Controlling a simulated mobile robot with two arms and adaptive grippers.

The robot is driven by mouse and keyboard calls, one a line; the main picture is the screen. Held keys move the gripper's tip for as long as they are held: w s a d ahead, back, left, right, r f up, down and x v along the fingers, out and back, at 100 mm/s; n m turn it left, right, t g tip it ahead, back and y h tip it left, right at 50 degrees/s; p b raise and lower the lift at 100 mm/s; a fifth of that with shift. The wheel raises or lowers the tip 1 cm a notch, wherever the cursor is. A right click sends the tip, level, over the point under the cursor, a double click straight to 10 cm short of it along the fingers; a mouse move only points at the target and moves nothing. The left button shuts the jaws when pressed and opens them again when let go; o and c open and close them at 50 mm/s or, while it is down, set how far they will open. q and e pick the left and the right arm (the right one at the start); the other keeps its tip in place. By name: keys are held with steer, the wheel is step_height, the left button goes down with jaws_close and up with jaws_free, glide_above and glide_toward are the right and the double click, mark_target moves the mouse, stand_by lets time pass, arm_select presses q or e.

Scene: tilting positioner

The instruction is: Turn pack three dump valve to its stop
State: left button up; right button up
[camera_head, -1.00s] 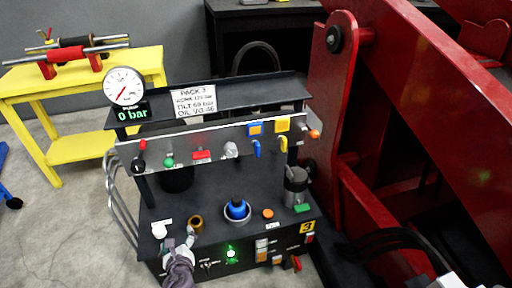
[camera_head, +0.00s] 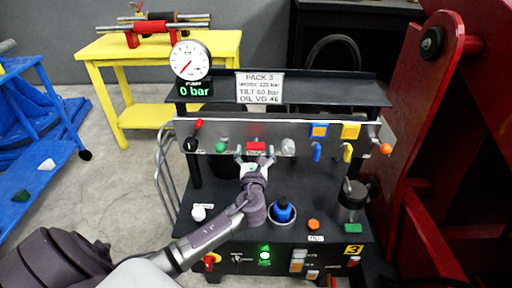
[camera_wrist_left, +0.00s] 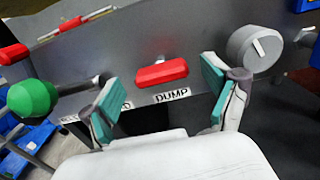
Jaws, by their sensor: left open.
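The dump valve has a red bar handle (camera_wrist_left: 162,73) lying nearly level above a DUMP label (camera_wrist_left: 173,95) in the left wrist view. In the head view the red handle (camera_head: 256,146) is on the grey valve panel (camera_head: 222,131) of the pack marked PACK 3 (camera_head: 260,87). My left gripper (camera_head: 255,161) is open in front of this handle. In the left wrist view its two teal-padded fingers (camera_wrist_left: 160,95) stand apart, one to each side of the handle, and I see no contact. My right gripper is not in view.
A green ball knob (camera_wrist_left: 32,98) is left of the handle and a grey round knob (camera_wrist_left: 254,48) is right of it, close to the fingers. The gauge (camera_head: 190,60) reads 0 bar. A red machine arm (camera_head: 445,100) stands at the right.

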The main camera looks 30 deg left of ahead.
arm_select(q)
steer(key=shift+x, duration=1.4)
steer(key=c, duration=1.2)
